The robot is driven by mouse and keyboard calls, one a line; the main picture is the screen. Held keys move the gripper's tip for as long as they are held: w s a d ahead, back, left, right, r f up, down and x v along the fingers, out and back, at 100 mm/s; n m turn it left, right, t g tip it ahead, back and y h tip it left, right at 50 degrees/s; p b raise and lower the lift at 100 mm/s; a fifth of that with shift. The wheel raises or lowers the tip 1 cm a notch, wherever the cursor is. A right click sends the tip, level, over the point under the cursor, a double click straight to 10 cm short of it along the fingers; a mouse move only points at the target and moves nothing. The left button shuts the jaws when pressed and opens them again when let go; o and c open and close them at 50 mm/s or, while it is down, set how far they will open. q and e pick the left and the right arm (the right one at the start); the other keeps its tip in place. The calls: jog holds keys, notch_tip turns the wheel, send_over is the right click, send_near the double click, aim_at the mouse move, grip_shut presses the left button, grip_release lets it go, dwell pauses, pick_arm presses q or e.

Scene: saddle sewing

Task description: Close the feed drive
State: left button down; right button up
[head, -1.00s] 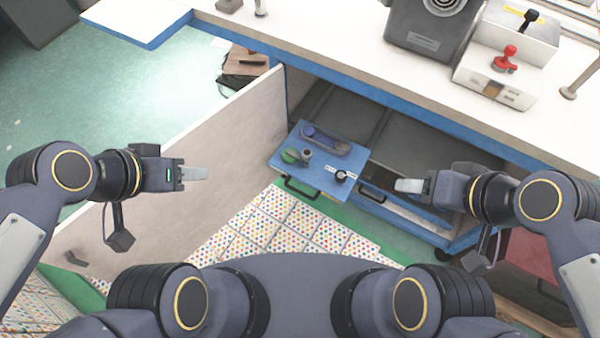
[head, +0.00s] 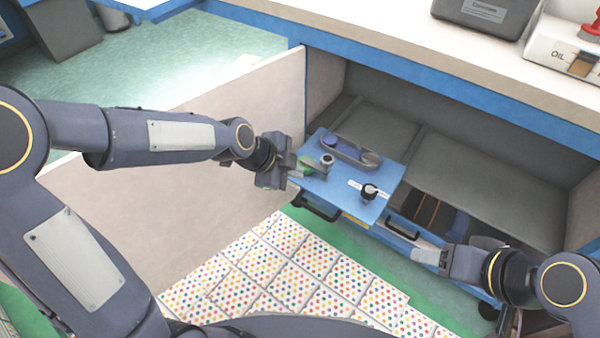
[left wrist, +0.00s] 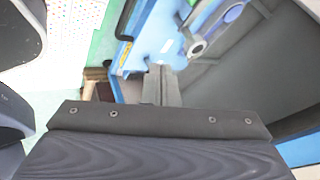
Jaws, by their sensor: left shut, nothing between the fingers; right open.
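A blue panel (head: 340,190) sticks out from the open cabinet under the bench, with a black handle (head: 318,211) on its front. No readable mark says which is the feed drive. My left gripper (head: 300,168) is shut and empty at the panel's left edge, close to the green part; contact is unclear. In the left wrist view its fingers (left wrist: 160,84) point towards the panel. My right gripper (head: 425,256) is open, near the lower drawer.
A cabinet door (head: 230,190) stands open on the left, behind my left arm. A second drawer handle (head: 402,228) sits right of the panel. The white bench top (head: 400,35) overhangs the cabinet. Dotted sheets (head: 290,270) lie on the floor in front.

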pick_arm(q)
jog(key=w+d+f+b, duration=0.1)
jog(key=w+f, duration=0.1)
jog(key=w+d+f, duration=0.2)
jog(key=w+d+f+b, duration=0.1)
jog(key=w+f, duration=0.1)
jog(key=shift+w+d+f+b, duration=0.2)
jog(key=shift+d+f+b, duration=0.15)
jog(key=shift+d, duration=0.05)
jog(key=shift+w, duration=0.2)
pick_arm(e)
notch_tip(320, 180, down, 3)
jog(key=shift+f, duration=0.1)
pick_arm(q)
jog(key=shift+d, duration=0.1)
